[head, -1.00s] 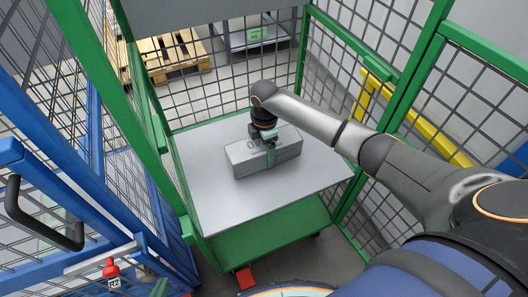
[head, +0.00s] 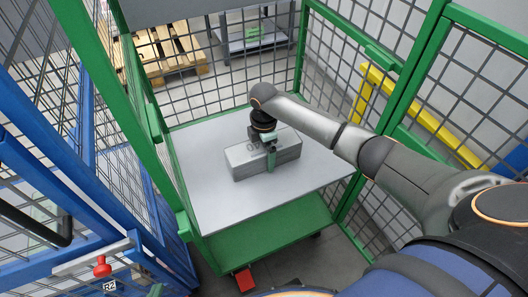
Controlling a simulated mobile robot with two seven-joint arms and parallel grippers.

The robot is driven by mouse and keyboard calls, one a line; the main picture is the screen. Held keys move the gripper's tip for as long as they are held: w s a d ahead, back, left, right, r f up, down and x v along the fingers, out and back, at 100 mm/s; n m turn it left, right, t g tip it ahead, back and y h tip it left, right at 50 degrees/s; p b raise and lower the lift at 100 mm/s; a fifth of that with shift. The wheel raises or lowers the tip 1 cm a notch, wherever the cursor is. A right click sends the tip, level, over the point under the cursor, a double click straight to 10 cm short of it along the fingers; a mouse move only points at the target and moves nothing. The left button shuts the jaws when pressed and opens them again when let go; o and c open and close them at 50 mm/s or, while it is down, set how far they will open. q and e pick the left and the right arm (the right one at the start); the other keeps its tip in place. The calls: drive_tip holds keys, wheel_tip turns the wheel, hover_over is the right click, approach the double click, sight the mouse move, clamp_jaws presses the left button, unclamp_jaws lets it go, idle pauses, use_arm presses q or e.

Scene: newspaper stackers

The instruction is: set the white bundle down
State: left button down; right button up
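The white bundle (head: 240,163) is a grey-white block with dark print on top. It lies flat on the grey deck (head: 215,205) of the green cage cart, with no gap visible beneath it. My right gripper (head: 268,158) is above it, pointing down. One green finger lies against the bundle's near long face; the far finger is hidden behind the wrist and the bundle. The gripper appears shut on the bundle. My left gripper is not in view.
Green mesh walls (head: 225,65) enclose the deck at the back and sides; the near side is open. A blue mesh cage (head: 110,190) stands at the left. The deck is bare around the bundle. A wooden pallet (head: 165,55) and a yellow rail (head: 420,115) lie beyond the mesh.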

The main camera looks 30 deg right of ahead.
drive_tip(key=shift+r, duration=0.15)
wheel_tip(320, 180, up, 11)
drive_tip(key=p, duration=0.2)
drive_tip(key=shift+f+p, duration=0.2)
drive_tip(key=shift+p, duration=0.2)
drive_tip(key=shift+r, duration=0.75)
